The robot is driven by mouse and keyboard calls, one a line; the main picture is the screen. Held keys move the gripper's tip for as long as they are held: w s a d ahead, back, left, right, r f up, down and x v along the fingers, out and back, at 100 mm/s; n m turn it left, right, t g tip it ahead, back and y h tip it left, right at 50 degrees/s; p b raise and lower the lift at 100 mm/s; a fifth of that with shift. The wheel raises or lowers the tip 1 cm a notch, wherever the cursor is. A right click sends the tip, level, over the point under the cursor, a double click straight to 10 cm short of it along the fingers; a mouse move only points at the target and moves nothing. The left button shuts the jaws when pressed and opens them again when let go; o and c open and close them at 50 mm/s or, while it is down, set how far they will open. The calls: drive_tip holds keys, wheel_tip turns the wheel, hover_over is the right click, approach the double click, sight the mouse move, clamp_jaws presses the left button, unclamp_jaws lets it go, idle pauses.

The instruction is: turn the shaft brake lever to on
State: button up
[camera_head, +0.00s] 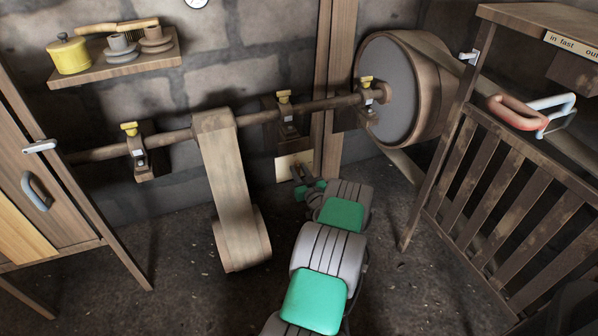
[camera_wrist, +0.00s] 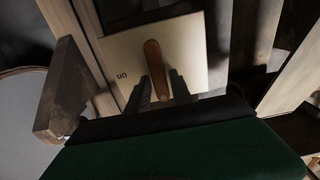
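The shaft brake plate (camera_head: 295,161) is a pale panel low on the wall by the wooden post. In the wrist view the plate (camera_wrist: 190,50) fills the upper middle, with an upside-down "on" label near its left edge. A brown wooden lever (camera_wrist: 154,60) stands on it, its rounded end up and leaning slightly left. My gripper (camera_wrist: 161,82) has its two dark fingers apart, one on each side of the lever's lower part. A narrow gap seems to show on the right; contact is unclear.
The overhead shaft (camera_head: 258,117) runs along the wall, with a large pulley (camera_head: 388,90) at right and a hanging belt (camera_head: 225,165) left of my arm. A slatted wooden frame (camera_head: 510,200) stands at right, a cabinet (camera_head: 40,165) at left. Wooden beams flank the plate closely.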

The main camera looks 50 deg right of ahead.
clamp_jaws()
drive_tip(key=shift+b, duration=0.3)
drive_tip(key=m+b, duration=0.2)
drive_tip(key=m, duration=0.1)
drive_tip(key=shift+s+d+f, duration=0.1)
drive_tip(key=shift+d+f, duration=0.05)
drive_tip(key=shift+d, duration=0.05)
drive_tip(key=shift+s+d+f+m+b, duration=0.15)
drive_tip(key=shift+m+b, duration=0.8)
drive_tip(key=shift+m, duration=1.55)
drive_tip(key=shift+d+f+m+b, duration=0.15)
drive_tip(key=shift+m+b, duration=0.8)
drive_tip(key=shift+m, duration=1.55)
drive_tip(key=shift+s+d+f+m+b, duration=0.2)
drive_tip(key=shift+m+b, duration=0.75)
drive_tip(key=shift+m, duration=1.55)
drive_tip(key=shift+w+a, duration=0.1)
drive_tip(key=shift+o, duration=1.8)
unclamp_jaws()
